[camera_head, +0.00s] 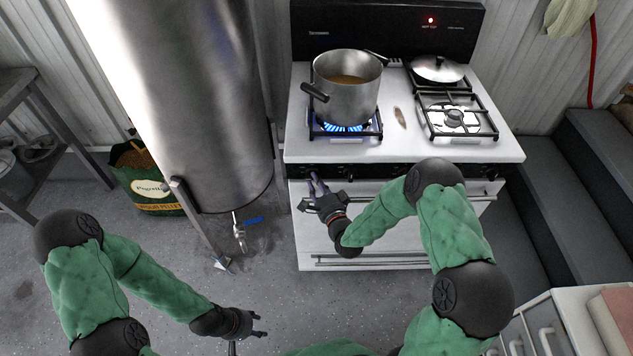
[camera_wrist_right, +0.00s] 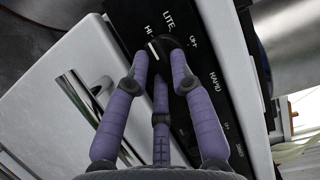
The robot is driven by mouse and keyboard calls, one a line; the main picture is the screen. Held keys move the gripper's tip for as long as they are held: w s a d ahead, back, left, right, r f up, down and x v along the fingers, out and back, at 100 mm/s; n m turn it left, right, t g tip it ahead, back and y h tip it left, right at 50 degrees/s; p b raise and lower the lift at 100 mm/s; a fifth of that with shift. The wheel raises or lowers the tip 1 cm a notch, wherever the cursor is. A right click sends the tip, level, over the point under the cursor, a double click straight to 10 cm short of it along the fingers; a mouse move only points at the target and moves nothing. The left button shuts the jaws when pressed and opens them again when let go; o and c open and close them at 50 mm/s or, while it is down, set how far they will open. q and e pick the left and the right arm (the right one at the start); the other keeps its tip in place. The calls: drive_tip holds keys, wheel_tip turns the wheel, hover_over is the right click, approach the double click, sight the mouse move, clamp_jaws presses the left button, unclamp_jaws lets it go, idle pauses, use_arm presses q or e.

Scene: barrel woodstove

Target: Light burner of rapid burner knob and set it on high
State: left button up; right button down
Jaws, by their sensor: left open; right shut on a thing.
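The rapid burner knob (camera_wrist_right: 166,43) is black, with a white pointer mark on the side toward the printed HI. LITE, OFF and RAPID are printed around it on the black panel (camera_wrist_right: 200,70). My right gripper (camera_wrist_right: 160,66) is shut on this knob, its purple fingers around it. In the head view my right gripper (camera_head: 314,184) is at the left end of the stove's (camera_head: 295,140) front panel, and the knob itself is hard to make out. Blue flames (camera_head: 341,127) burn under the pot (camera_head: 347,98) on the front left burner. My left gripper (camera_head: 256,324) is open and empty, low over the floor.
A second grated burner (camera_head: 455,117) at the front right shows no flame. A lidded pan (camera_head: 438,68) sits behind it. A small object (camera_head: 400,117) lies between the burners. A large metal cylinder (camera_head: 190,90) stands left of the stove, with a pellet bag (camera_head: 150,190) beyond it.

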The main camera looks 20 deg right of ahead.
drive_tip(key=shift+w+a+r+n, duration=0.15)
drive_tip(key=shift+r+n, duration=0.15)
drive_tip(key=shift+n, duration=0.4)
drive_tip(key=shift+g, duration=0.3)
drive_tip(key=c, duration=1.1)
unclamp_jaws()
drive_tip(key=shift+o, duration=0.2)
drive_tip(key=shift+a+f, duration=0.1)
drive_tip(key=shift+f, duration=0.1)
drive_tip(key=shift+s+d, duration=0.2)
drive_tip(key=shift+s, duration=0.35)
drive_tip(key=s+d, duration=0.1)
drive_tip(key=s, duration=1)
drive_tip(key=shift+r, duration=0.35)
